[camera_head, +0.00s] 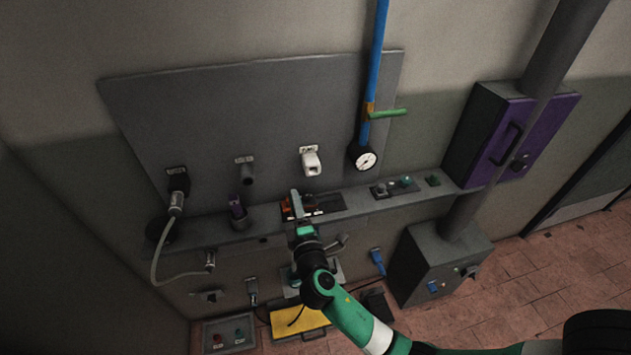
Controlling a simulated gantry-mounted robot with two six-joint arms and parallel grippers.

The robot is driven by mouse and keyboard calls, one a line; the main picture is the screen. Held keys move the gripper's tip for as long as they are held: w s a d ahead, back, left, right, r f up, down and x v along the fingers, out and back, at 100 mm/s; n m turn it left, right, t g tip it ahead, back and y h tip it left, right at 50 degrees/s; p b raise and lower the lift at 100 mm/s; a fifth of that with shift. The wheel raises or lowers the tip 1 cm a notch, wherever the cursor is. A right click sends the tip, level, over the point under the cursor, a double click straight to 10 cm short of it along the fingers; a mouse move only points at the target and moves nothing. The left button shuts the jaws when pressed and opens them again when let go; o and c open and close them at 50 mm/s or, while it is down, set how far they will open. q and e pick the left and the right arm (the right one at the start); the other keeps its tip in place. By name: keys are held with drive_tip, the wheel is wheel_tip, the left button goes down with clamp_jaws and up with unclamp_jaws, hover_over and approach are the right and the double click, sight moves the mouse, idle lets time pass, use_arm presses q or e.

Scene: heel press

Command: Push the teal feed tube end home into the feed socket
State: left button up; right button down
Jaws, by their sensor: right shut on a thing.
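My right gripper (297,203) shows at the middle of the shelf. Its jaws are small here and the thing between them is mostly hidden. A teal patch (305,231) shows at the wrist; I cannot tell whether it is the feed tube end or part of my arm. Above the gripper, on the grey panel, is a white fitting (311,163) under a label. To its left is a grey round stub (246,175) under another label. I cannot tell which one is the feed socket. My left gripper is not in view.
A grey shelf (352,202) runs below the panel (240,105). A plugged grey hose (157,255) hangs at left. A blue pipe (374,60) with gauge (363,159) and a purple-fronted cabinet (535,135) stand at right.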

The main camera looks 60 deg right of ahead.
drive_tip(key=w+a+b, duration=0.5)
drive_tip(key=w+a, duration=0.2)
drive_tip(key=w, duration=0.1)
drive_tip(key=shift+w+a, duration=0.35)
drive_tip(key=shift+w+d+b, duration=0.1)
drive_tip(key=shift+b, duration=0.25)
drive_tip(key=shift+b+x, duration=1.25)
drive_tip(key=shift+x, duration=1.15)
drive_tip(key=shift+b+x, duration=1.15)
drive_tip(key=shift+x, duration=0.25)
drive_tip(key=shift+c, duration=2.3)
unclamp_jaws()
